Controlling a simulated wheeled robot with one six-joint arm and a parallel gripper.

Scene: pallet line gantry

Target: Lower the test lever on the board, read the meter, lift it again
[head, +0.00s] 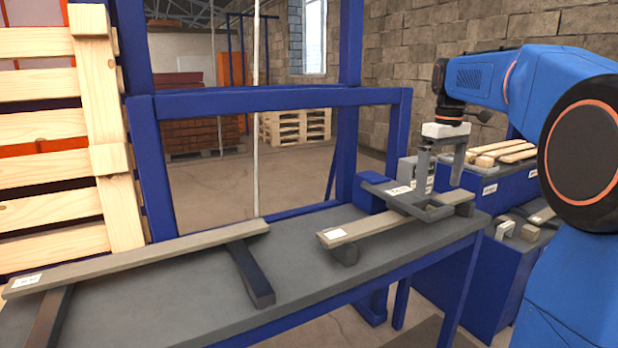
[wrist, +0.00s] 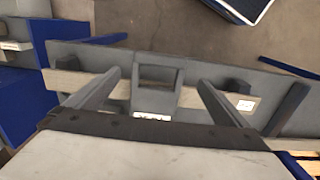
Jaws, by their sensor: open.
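My gripper (head: 440,188) is open and points down over the right end of the bench. Below it a dark grey flat piece with a rectangular opening (head: 408,202) and a white label lies across a wooden board (head: 375,228); it may be the test lever. In the wrist view this piece (wrist: 158,98) shows between my two fingers (wrist: 158,82), with a gap on each side. The board (wrist: 78,82) runs under it. I cannot tell for certain which part is the meter, and no reading is legible.
A longer wooden board (head: 140,257) rests on dark crossbars on the left of the grey bench (head: 200,300). A blue gantry frame (head: 270,98) rises behind the bench. Blue bins with wood offcuts (head: 500,152) stand at right. Slatted pallets (head: 50,130) stand at left.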

